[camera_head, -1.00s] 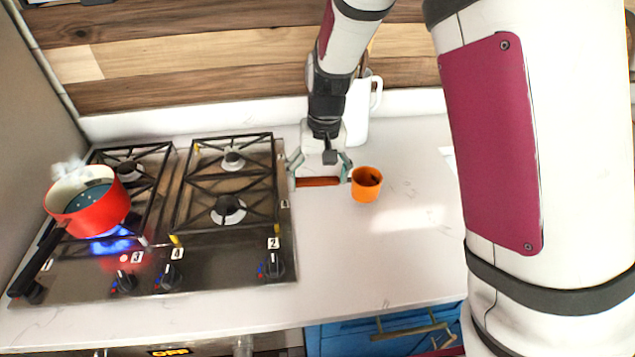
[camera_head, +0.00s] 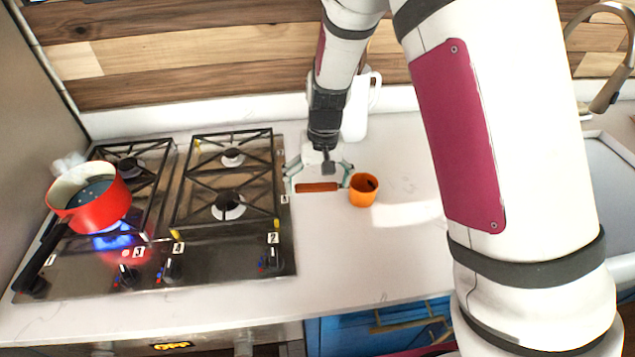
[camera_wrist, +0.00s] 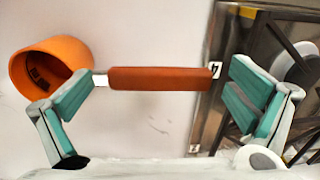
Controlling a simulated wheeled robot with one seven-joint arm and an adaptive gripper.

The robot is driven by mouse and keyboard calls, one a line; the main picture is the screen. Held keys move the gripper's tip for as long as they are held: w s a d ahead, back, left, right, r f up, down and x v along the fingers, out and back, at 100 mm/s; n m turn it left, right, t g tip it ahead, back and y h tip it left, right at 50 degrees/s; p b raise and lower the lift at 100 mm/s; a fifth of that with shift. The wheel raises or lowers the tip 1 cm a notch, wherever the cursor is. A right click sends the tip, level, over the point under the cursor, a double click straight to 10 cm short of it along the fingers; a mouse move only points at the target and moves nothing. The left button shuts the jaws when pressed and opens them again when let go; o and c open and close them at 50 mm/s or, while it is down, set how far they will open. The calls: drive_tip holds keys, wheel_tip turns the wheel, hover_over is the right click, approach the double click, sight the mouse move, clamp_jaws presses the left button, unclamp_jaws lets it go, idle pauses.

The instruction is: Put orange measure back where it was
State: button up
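The orange measure is a round orange cup (camera_head: 363,190) with an orange-brown handle (camera_head: 316,187) pointing left, on the white counter right of the stove. It also shows in the wrist view, cup (camera_wrist: 48,66) at upper left and handle (camera_wrist: 160,79) across the middle. My gripper (camera_head: 318,188) is open over the handle. Its fingers (camera_wrist: 160,85) are spread along the handle's length, one by the cup end and one past the far end. A small gap shows between the handle's far end and that finger. I cannot tell whether the other finger touches the neck.
A black gas stove (camera_head: 230,270) fills the left side. A red pot (camera_head: 95,210) stands over a lit blue flame. A white pitcher (camera_head: 357,115) stands behind my gripper. A sink (camera_head: 610,190) is at right. The counter front of the measure is clear.

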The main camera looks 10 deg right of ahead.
wheel_tip(320, 180, up, 11)
drive_tip(key=b, duration=0.1)
drive_tip(key=s+d+r+t, duration=0.3)
drive_tip(key=s+d+r, duration=0.4)
drive_tip(key=s+r, duration=0.4)
drive_tip(key=s+d+r+t, duration=0.1)
drive_tip(key=s+d, duration=0.1)
drive_tip(key=s, duration=0.4)
drive_tip(key=s+d+r+t, duration=0.1)
drive_tip(key=s+d+r, duration=0.1)
drive_tip(key=s, duration=0.4)
drive_tip(key=shift+s+d+r+h, duration=0.2)
drive_tip(key=shift+r+h, duration=0.05)
drive_tip(key=shift+h, duration=0.15)
